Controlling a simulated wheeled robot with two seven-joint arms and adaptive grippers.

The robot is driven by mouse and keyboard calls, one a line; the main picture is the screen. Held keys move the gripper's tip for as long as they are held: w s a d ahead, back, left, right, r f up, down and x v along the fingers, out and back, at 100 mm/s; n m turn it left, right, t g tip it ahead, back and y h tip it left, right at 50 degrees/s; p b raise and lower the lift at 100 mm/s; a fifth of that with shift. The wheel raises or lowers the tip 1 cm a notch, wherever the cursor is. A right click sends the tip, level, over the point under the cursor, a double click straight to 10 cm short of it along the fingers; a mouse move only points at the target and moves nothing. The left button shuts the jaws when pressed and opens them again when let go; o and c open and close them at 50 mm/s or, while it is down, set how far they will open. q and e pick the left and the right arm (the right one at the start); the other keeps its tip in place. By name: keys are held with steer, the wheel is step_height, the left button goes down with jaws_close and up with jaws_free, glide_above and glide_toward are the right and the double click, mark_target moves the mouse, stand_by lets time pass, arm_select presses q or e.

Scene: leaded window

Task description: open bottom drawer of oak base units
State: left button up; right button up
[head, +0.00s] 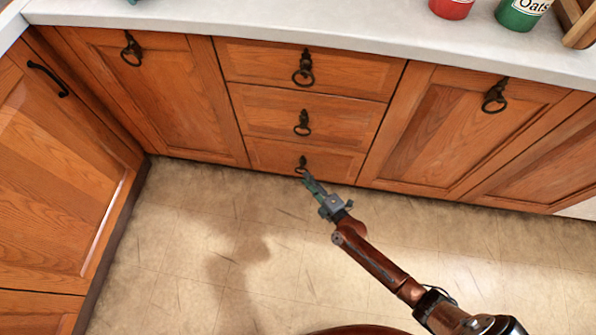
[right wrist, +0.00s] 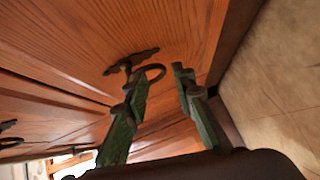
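The oak base units have a stack of three drawers in the middle, and the bottom drawer (head: 262,156) is shut. Its dark ring handle (head: 301,163) hangs at the middle of its front; the handle also shows in the right wrist view (right wrist: 157,69). My right gripper (head: 306,177) is right at this handle. In the right wrist view its two green fingers (right wrist: 160,83) are apart, with the ring near their tips. One finger covers part of the ring; I cannot tell whether they touch. My left gripper is in neither view.
The middle drawer (head: 270,118) and top drawer (head: 260,64) are shut above. Shut cupboard doors flank the stack (head: 165,90). A pale worktop (head: 330,22) carries a red canister (head: 452,8) and a green oats canister (head: 518,14). The tiled floor (head: 200,250) in front is clear.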

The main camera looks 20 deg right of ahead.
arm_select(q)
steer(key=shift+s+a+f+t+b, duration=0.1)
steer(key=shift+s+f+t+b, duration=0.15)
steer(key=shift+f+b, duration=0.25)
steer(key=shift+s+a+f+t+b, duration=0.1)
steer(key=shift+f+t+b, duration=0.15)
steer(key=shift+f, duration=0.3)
arm_select(e)
steer(key=shift+x, duration=2.4)
steer(key=shift+f, duration=0.1)
steer(key=shift+c, duration=0.5)
jaws_close()
